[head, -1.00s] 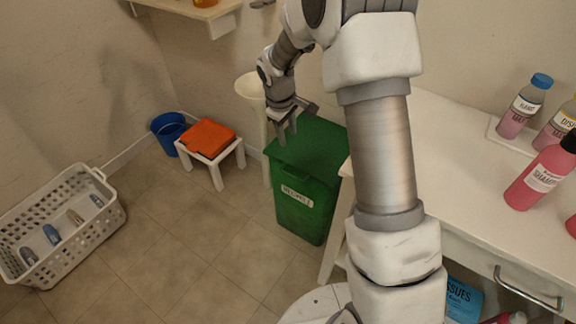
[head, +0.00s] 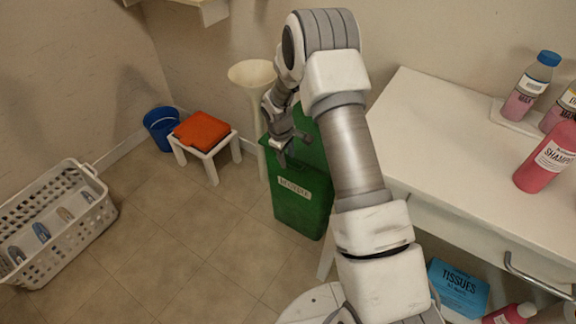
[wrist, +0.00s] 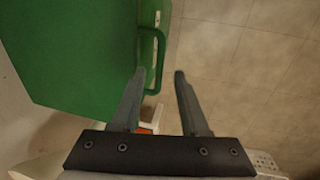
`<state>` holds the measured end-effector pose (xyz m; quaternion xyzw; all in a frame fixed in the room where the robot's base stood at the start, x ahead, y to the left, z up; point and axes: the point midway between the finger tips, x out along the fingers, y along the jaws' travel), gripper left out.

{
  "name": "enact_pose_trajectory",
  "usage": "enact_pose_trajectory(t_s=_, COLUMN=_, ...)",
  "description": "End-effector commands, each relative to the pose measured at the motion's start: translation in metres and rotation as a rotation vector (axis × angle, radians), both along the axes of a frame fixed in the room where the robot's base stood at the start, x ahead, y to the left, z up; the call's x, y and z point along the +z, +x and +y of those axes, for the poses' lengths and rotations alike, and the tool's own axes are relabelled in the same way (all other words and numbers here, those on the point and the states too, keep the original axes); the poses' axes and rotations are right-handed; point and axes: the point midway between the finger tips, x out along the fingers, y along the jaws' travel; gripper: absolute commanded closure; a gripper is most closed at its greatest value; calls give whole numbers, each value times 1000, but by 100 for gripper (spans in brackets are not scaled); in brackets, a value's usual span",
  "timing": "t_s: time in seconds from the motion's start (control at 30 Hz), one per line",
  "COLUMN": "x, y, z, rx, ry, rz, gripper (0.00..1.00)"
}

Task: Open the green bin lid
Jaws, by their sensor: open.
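The green bin (head: 300,197) with a white label stands on the floor beside the white table, partly hidden behind my arm. Its lid looks shut. In the wrist view the lid (wrist: 75,55) fills the upper left, with a green loop handle (wrist: 160,60) on its right edge. My gripper (head: 283,152) is at the bin's left front edge in the head view. In the wrist view it (wrist: 160,73) is open and empty, with the handle's outer bar between its fingertips. The left fingertip is by the gap inside the loop; contact cannot be told.
A small white stool (head: 207,159) with an orange folded towel (head: 201,130) and a blue bucket (head: 160,130) stand left of the bin. A tall cream stand (head: 252,75) is just behind. A white basket (head: 75,235) is at far left; the floor between is clear.

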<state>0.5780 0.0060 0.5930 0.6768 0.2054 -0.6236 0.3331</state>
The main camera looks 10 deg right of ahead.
Motion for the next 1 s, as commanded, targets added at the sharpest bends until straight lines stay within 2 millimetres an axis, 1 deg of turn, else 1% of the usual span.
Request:
enact_pose_trajectory(t_s=0.03, x=-12, y=1, z=-2, rx=0, ry=-1, rz=1, gripper=55)
enact_pose_trajectory(t_s=0.2, x=-29, y=4, z=-4, rx=0, ry=-1, rz=1, gripper=55)
enact_pose_trajectory(t_s=0.33, x=-33, y=5, z=-5, rx=-1, ry=-1, rz=-1, gripper=55)
enact_pose_trajectory(t_s=0.57, x=-33, y=5, z=-5, rx=0, ry=-1, rz=-1, gripper=55)
enact_pose_trajectory(t_s=0.6, x=-33, y=5, z=-5, rx=0, ry=-1, rz=-1, gripper=57)
enact_pose_trajectory(t_s=0.67, x=-33, y=5, z=-5, rx=0, ry=-1, rz=-1, gripper=68)
enact_pose_trajectory(t_s=0.7, x=-33, y=5, z=-5, rx=0, ry=-1, rz=-1, gripper=75)
enact_pose_trajectory(t_s=0.83, x=-33, y=5, z=-5, rx=0, ry=0, rz=0, gripper=99)
enact_pose_trajectory(t_s=0.87, x=-33, y=5, z=-5, rx=0, ry=0, rz=0, gripper=100)
enact_pose_trajectory(t_s=1.0, x=-33, y=5, z=-5, rx=0, ry=0, rz=0, gripper=100)
